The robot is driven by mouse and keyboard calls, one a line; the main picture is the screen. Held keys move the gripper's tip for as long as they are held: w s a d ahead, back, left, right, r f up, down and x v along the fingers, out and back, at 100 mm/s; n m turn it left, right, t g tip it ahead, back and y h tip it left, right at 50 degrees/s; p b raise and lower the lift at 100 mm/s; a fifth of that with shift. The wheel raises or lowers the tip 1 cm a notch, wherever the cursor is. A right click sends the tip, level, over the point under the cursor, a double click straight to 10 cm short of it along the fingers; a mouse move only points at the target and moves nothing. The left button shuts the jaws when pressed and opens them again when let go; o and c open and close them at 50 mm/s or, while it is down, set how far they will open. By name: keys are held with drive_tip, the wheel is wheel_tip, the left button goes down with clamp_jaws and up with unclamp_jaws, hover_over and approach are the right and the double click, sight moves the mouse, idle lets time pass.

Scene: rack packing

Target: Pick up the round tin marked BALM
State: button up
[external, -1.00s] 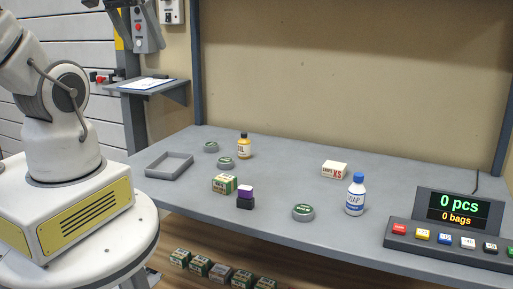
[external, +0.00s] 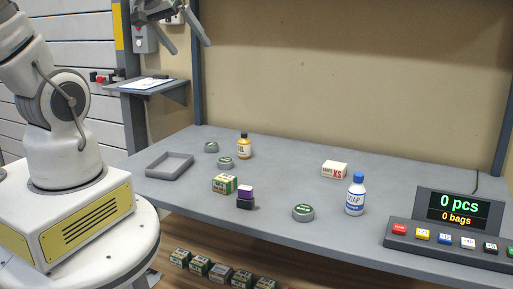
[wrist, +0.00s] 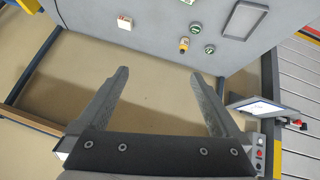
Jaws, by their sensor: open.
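Three round grey tins with green tops stand on the grey table: one at the back left (external: 211,147), one just in front of it (external: 226,163), and one near the front edge (external: 303,212). Their lettering is too small to tell which says BALM. In the wrist view, two tins show near the top, one (wrist: 195,27) close to the other (wrist: 210,49). My gripper (external: 188,47) is open and empty, high above the table's back left; its fingers also show in the wrist view (wrist: 160,75).
A yellow bottle (external: 244,147) stands close to the back tins. A grey tray (external: 150,171) lies at left. A button console (external: 440,240) sits at right.

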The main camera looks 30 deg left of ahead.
drive_tip(key=w+d+f+n+t+h+b, duration=0.1)
drive_tip(key=w+d+f+t, duration=0.1)
drive_tip(key=w+d+f, duration=0.6)
drive_tip(key=m+t+h+b, duration=0.2)
drive_tip(key=m+t+b, duration=0.1)
drive_tip(key=m+b, duration=0.5)
approach(303, 213)
drive_tip(key=shift+w+a+n+b, duration=0.45)
drive_tip(key=shift+w+n+b, duration=0.15)
drive_tip(key=shift+n, duration=0.1)
drive_tip(key=b+x, duration=0.2)
drive_tip(key=b, duration=0.5)
drive_tip(key=shift+w, duration=0.15)
drive_tip(key=shift+w+f+b, duration=0.1)
drive_tip(key=shift+b, duration=0.6)
